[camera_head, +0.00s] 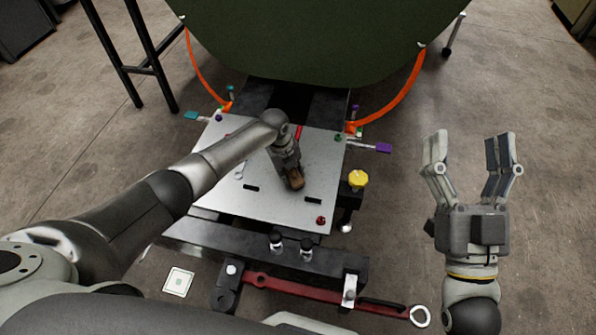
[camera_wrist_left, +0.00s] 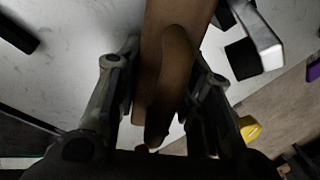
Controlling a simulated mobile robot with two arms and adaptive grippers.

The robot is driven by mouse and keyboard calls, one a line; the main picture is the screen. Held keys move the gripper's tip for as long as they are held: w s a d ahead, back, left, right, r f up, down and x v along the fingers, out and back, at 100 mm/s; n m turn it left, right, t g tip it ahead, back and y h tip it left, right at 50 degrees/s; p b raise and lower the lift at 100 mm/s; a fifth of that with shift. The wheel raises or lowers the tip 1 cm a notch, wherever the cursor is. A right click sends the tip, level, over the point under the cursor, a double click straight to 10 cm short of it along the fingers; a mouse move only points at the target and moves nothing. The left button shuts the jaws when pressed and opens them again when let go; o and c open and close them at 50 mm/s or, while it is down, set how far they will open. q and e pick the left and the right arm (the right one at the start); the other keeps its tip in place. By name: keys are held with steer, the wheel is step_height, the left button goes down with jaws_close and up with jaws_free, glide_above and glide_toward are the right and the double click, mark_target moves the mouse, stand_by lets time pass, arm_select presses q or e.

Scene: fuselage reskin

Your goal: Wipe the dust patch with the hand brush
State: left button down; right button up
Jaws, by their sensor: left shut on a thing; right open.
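The hand brush (camera_head: 296,179) has a brown wooden body and shows near the middle of the metal panel (camera_head: 225,195). My left gripper (camera_head: 292,170) is shut on it and points down over the panel. In the left wrist view the brush (camera_wrist_left: 175,70) lies between the two fingers of the left gripper (camera_wrist_left: 160,75). Its bristles are hidden, so I cannot tell whether they touch the panel. I cannot clearly make out the dust patch; the panel around the brush is partly covered by my arm. My right gripper (camera_head: 467,140) is open and empty, off the panel to the right.
A dark green fuselage section (camera_head: 310,35) overhangs the panel's far edge, with orange hoops (camera_head: 405,95) at its sides. Coloured clamps, one with a purple handle (camera_head: 384,148), and a yellow knob (camera_head: 358,179) line the edges. A red bar (camera_head: 310,288) lies in front.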

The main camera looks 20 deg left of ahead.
mark_target(262, 171)
arm_select(q)
steer(key=shift+w+a+r, duration=0.1)
steer(key=shift+a, duration=0.4)
steer(key=shift+w+a+r, duration=0.1)
steer(key=shift+a, duration=0.35)
steer(key=shift+s+a+f, duration=0.1)
steer(key=shift+s+a, duration=0.05)
steer(key=shift+a, duration=1.4)
steer(key=shift+s+a+f, duration=0.1)
steer(key=shift+a+f, duration=0.05)
steer(key=shift+a, duration=0.7)
steer(key=shift+s+a, duration=0.1)
steer(key=shift+a, duration=1.6)
arm_select(e)
steer(key=shift+s+d+r+t, duration=0.1)
steer(key=shift+s+r+t, duration=0.55)
steer(key=shift+r+t, duration=0.25)
